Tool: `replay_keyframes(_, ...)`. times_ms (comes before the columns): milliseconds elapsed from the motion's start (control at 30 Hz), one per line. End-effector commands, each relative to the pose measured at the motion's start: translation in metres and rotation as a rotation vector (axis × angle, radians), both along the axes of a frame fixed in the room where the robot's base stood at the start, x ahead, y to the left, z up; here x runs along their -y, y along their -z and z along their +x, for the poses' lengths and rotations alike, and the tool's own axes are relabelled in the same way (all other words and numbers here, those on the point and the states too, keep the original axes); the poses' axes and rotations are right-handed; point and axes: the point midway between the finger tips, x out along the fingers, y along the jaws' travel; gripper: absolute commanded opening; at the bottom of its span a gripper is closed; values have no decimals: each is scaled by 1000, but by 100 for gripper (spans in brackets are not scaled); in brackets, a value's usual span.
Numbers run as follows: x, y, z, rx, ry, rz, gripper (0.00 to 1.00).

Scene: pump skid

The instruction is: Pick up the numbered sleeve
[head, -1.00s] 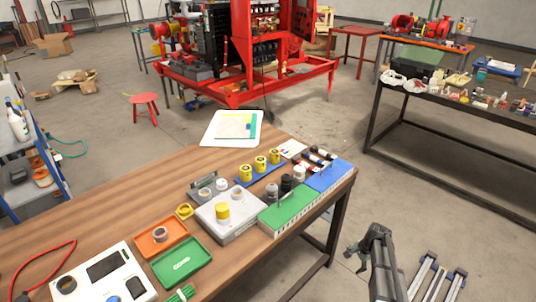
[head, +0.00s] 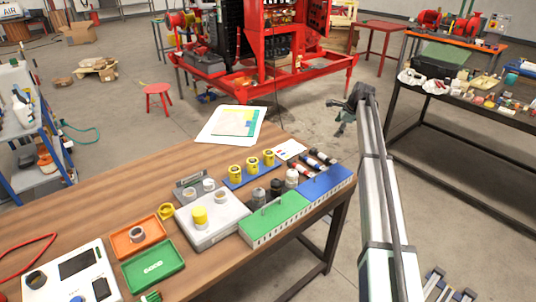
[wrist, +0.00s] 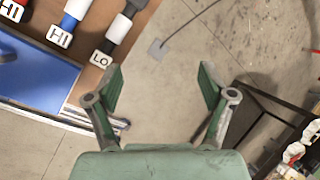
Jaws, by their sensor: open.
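Yellow sleeves with dark marks stand upright in a row on a blue strip on the wooden table; the middle one (head: 252,165) is between two others. The marks are too small to read as numbers. My gripper (head: 340,115) is off the table's right end, above the floor, to the right of the sleeves. In the wrist view my gripper (wrist: 161,78) is open and empty, with bare floor between its fingers. No yellow sleeve shows in the wrist view.
Rods with red, blue and black parts and HI or LO labels (wrist: 75,15) lie near the table edge beside a blue block (head: 326,184). A green block (head: 275,218) and dark and white jars stand nearby. A dark-framed table (head: 470,115) is at right.

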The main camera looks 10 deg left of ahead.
Motion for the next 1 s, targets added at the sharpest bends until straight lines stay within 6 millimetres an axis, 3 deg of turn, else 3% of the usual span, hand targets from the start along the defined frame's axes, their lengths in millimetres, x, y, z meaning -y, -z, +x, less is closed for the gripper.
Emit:
replay_keyframes(33, -38, -10, 0, -39, -23, -17, 81)
replay_keyframes(200, -155, -34, -22, -190, -64, -109, 81)
replay_keyframes(300, -213, -49, -40, -260, -70, -171, 81)
replay_keyframes(433, -265, -63, -60, -322, -68, -237, 81)
replay_keyframes(533, -286, -70, -71, -350, -62, -269, 81)
replay_keyframes(667, -296, -69, -77, -362, -59, -286, 81)
replay_keyframes(1000, -296, -12, -78, -365, -60, -286, 81)
